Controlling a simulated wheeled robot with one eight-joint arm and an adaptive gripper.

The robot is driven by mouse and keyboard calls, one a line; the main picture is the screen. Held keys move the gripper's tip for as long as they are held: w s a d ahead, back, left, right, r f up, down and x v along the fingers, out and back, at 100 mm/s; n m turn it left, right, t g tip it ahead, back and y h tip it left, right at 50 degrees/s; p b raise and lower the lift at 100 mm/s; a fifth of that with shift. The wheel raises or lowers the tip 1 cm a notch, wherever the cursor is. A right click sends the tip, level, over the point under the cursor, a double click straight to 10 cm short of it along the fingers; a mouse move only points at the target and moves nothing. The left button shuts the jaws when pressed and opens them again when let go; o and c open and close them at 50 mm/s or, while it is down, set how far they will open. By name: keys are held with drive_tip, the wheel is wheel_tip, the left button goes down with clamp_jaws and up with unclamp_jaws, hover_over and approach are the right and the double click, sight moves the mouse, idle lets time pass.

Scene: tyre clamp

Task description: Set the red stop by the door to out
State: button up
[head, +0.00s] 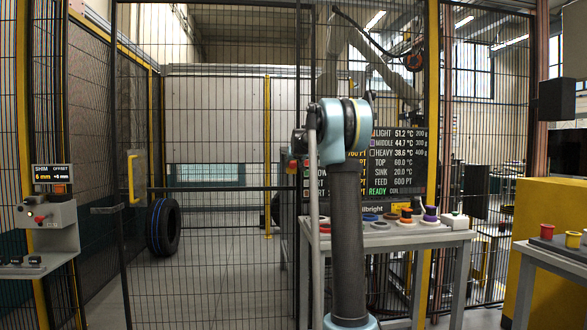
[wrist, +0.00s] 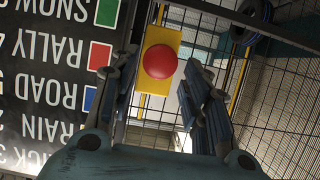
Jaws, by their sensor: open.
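The red stop (wrist: 165,62) is a round, domed red button on a yellow plate (wrist: 155,36), seen in the wrist view just beyond my fingertips. My gripper (wrist: 159,72) is open, with one finger on each side of the button in the picture. I see no contact, and the exact gap in depth is unclear. I cannot tell whether the button is in or out. My gripper is hidden behind my arm in that view.
A dark text board (wrist: 60,70) lies left of the stop, close to my left finger; wire mesh (wrist: 265,95) is on the right. In the head view, a table (head: 440,238) with coloured pieces stands behind my arm, and a tyre (head: 163,227) stands behind the mesh.

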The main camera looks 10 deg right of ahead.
sight(293, 164)
drive_tip(key=shift+x, duration=1.55)
